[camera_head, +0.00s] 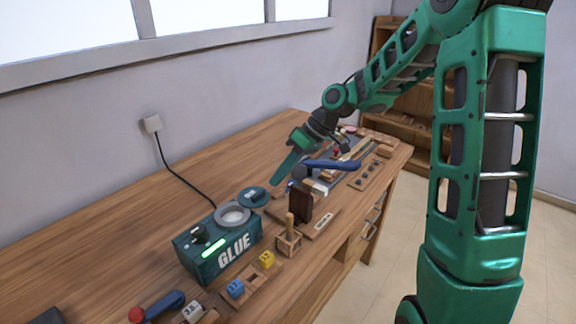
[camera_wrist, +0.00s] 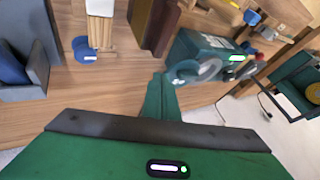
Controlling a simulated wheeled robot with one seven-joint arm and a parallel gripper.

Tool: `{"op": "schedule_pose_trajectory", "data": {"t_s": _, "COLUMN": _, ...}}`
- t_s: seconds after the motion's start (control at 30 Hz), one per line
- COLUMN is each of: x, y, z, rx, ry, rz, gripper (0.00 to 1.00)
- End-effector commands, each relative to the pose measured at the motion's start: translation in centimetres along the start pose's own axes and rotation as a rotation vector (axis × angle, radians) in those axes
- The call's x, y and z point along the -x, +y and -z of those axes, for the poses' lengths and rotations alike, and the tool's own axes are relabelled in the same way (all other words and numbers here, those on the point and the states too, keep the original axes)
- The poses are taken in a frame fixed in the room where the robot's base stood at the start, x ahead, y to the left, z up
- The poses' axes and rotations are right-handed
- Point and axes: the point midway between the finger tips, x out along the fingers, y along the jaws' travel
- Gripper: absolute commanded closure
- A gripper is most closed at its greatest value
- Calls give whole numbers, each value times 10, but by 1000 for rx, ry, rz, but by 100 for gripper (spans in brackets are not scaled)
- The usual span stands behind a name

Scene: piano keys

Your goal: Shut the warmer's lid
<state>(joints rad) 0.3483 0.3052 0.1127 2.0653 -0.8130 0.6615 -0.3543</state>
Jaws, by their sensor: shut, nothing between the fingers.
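The warmer (camera_head: 218,249) is a teal box marked GLUE with a lit green display, standing on the bench. A grey ring (camera_head: 233,215) surrounds the opening on its top. The lid (camera_head: 252,196) is a round teal disc, swung open beyond the ring on the side towards my gripper. My gripper (camera_head: 278,180) is shut and empty, pointing down and left, above and to the right of the lid. In the wrist view the warmer (camera_wrist: 203,47) is past my fingertips (camera_wrist: 163,80), which overlap the area near the ring; the lid is hard to make out there.
A wooden holder (camera_head: 288,244) and a dark brown block (camera_head: 300,206) stand right of the warmer. A blue-handled tool (camera_head: 332,164) lies near my gripper. A cord (camera_head: 180,178) runs from the wall to the warmer. The bench behind the warmer is clear.

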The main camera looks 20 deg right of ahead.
Motion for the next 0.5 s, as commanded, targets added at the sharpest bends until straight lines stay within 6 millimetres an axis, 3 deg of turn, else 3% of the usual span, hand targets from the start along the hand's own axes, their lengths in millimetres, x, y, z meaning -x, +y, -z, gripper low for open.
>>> {"op": "schedule_pose_trajectory", "data": {"t_s": 0.2, "x": -9, "y": -19, "z": 0, "rx": 0, "ry": 0, "rz": -1, "gripper": 100}}
{"op": "schedule_pose_trajectory", "data": {"t_s": 0.5, "x": -11, "y": -22, "z": 0, "rx": -1, "ry": 1, "rz": -1, "gripper": 100}}
